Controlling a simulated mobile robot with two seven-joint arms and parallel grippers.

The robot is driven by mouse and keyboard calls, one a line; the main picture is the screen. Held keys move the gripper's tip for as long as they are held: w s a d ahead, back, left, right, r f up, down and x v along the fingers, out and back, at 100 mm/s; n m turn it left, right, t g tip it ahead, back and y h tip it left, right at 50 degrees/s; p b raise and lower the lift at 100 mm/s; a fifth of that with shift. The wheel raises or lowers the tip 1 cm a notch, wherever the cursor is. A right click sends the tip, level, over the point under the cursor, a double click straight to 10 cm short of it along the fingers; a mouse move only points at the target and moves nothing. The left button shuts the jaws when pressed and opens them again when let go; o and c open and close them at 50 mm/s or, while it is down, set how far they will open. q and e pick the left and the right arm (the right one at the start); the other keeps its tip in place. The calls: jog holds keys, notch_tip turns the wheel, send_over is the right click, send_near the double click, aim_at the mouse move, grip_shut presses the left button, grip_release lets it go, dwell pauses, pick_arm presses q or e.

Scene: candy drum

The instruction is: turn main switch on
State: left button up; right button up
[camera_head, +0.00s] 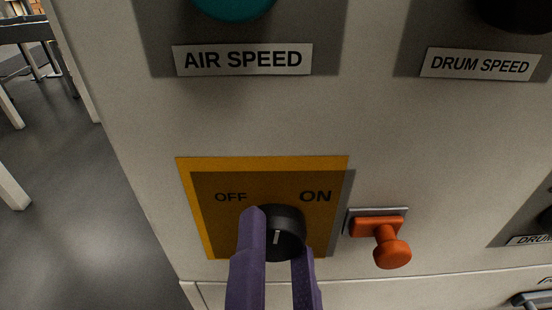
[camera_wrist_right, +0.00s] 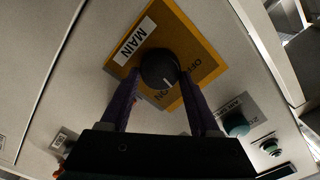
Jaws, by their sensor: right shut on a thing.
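The main switch is a round black knob (camera_head: 286,218) on a yellow plate (camera_head: 200,170) marked OFF on the left and ON on the right. A short white mark on the knob's face stands nearly upright in the head view. My right gripper (camera_head: 277,232) has purple fingers on either side of the knob and is shut on it. The knob (camera_wrist_right: 157,66) also shows between the fingers in the right wrist view, beside the MAIN label (camera_wrist_right: 134,41). My left gripper is not in view.
An orange-red knob (camera_head: 390,252) sticks out just right of the yellow plate. Above are the AIR SPEED label (camera_head: 243,60) with a teal knob (camera_head: 233,6) and the DRUM SPEED label (camera_head: 480,65). Grey floor is open left of the panel.

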jog(key=m, duration=0.3)
jog(key=shift+f+m, duration=0.1)
jog(key=shift+m, duration=0.2)
jog(key=shift+d+f+m+b, duration=0.1)
jog(key=shift+m+b, duration=0.35)
jog(key=shift+m, duration=1.45)
jog(key=o, duration=1.4)
jog(key=shift+c, duration=0.2)
jog(key=s+b, duration=0.1)
jog(key=s, duration=0.9)
